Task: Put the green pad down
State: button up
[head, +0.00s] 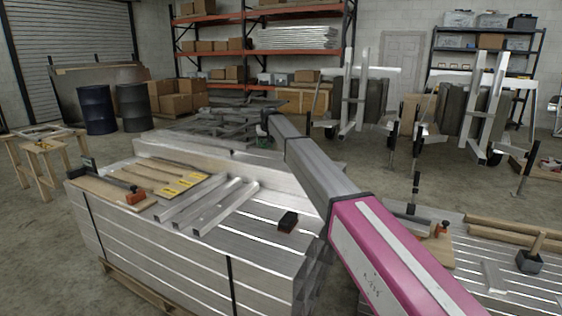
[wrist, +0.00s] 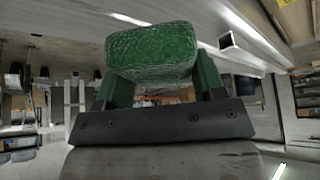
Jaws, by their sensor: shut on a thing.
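The green pad (wrist: 152,50) fills the upper middle of the wrist view, a rough-surfaced block with rounded corners. My gripper (wrist: 163,85) is shut on it, with a green finger at either side. In the head view my gripper (head: 264,128) is small and far off at the end of my outstretched arm, over or beyond the far side of the stack of aluminium bars (head: 200,250). A little green shows there, mostly hidden by the arm. I cannot tell how high the pad is above any surface.
Loose aluminium lengths (head: 210,205), wooden boards (head: 165,178), an orange-ended clamp (head: 134,194) and a small black block (head: 288,221) lie on the stack. A lower stack (head: 520,290) with tools stands at the right.

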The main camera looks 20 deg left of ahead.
send_over(279, 160)
jog(key=d, duration=0.1)
jog(key=f, duration=0.6)
jog(key=shift+s+f, duration=0.2)
jog(key=shift+f, duration=0.2)
jog(key=shift+d+f, duration=0.1)
jog(key=shift+f, duration=1.9)
jog(key=shift+f, duration=0.2)
jog(key=o, duration=0.9)
jog(key=shift+f, duration=0.1)
jog(key=shift+s+f, duration=0.1)
jog(key=shift+s, duration=0.05)
jog(key=shift+a, duration=0.2)
jog(key=v, duration=1.2)
jog(key=shift+d+r, duration=0.15)
jog(key=shift+r, duration=0.25)
